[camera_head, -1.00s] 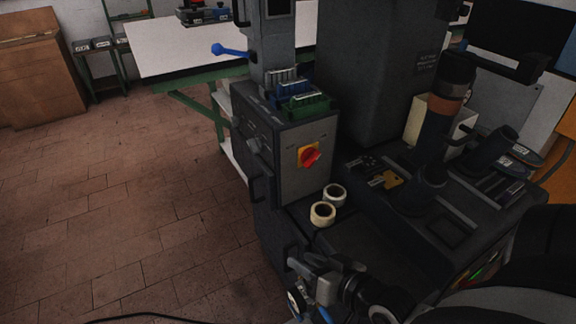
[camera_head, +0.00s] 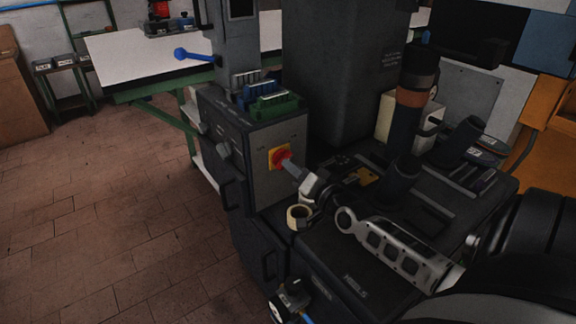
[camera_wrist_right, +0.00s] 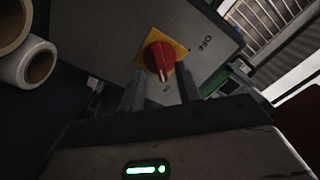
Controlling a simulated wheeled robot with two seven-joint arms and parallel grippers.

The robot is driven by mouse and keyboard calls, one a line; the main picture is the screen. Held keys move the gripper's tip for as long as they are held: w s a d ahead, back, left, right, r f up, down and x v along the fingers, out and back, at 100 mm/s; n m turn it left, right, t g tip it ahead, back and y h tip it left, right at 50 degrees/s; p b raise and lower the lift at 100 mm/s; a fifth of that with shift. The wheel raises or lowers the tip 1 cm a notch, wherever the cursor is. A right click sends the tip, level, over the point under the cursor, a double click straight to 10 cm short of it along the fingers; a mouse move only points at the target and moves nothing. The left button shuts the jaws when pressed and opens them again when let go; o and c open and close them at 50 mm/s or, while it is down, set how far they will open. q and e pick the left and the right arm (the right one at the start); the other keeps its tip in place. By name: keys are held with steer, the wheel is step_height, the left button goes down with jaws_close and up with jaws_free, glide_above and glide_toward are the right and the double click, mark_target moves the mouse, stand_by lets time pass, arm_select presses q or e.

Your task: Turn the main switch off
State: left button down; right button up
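The main switch, a red rotary knob (camera_head: 279,157) on a yellow plate, is on the grey front panel of the machine. In the right wrist view the red knob (camera_wrist_right: 158,57) is upper centre, its pale mark pointing down, away from the "OFF" label (camera_wrist_right: 205,43). My right gripper (camera_head: 290,165) reaches in from the right, its tips close to the knob. In the wrist view the right gripper (camera_wrist_right: 161,74) has its two fingers apart, one on each side below the knob. Contact cannot be told. My left gripper is not in view.
Two tape rolls sit on the ledge below the switch; the cream roll (camera_head: 299,217) shows close under my right gripper. A green tray (camera_head: 275,105) is on top of the switch cabinet. A blue-knobbed lever (camera_head: 181,54) sticks out left. Open tiled floor lies left.

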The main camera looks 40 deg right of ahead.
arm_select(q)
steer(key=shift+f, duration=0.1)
arm_select(e)
steer(key=w, duration=0.3)
steer(key=shift+w+d, duration=0.15)
steer(key=shift+w, duration=0.05)
jaws_close()
